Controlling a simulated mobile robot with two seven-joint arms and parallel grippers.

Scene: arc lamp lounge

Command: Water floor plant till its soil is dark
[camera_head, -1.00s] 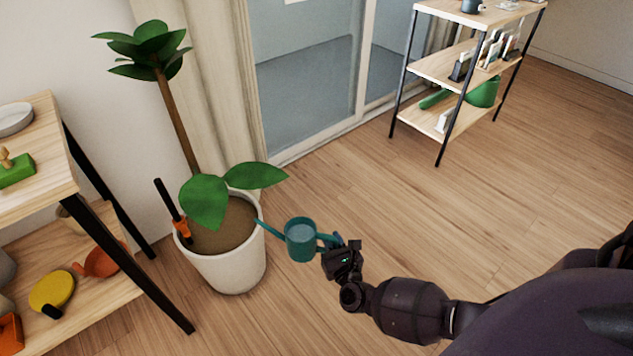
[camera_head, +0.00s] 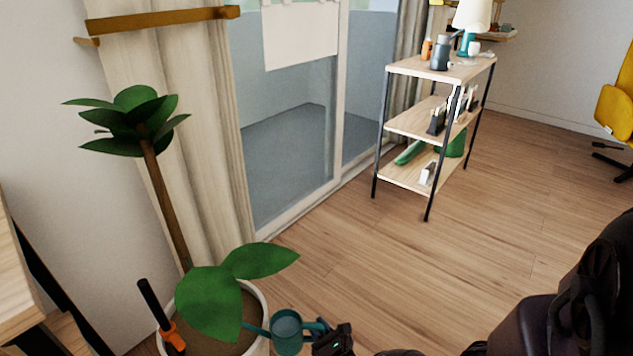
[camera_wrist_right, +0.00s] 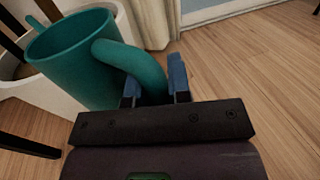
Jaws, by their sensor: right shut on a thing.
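The floor plant (camera_head: 208,300) stands in a white pot (camera_head: 262,346) at the lower left of the head view. Its visible soil (camera_head: 246,312) is brown, partly hidden by leaves. My right gripper (camera_head: 326,338) is shut on the handle of a teal watering can (camera_head: 287,333), just right of the pot. The can looks roughly upright, and its spout points left over the pot's rim. In the right wrist view the can (camera_wrist_right: 85,60) shows with its handle between my fingers (camera_wrist_right: 155,88). No pouring water is visible. My left gripper is not in view.
A wooden shelf (camera_head: 20,270) is close on the left. A curtain (camera_head: 190,120) and glass door (camera_head: 290,130) are behind. A shelf unit (camera_head: 420,122) stands farther right, with open floor (camera_head: 400,270) before it.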

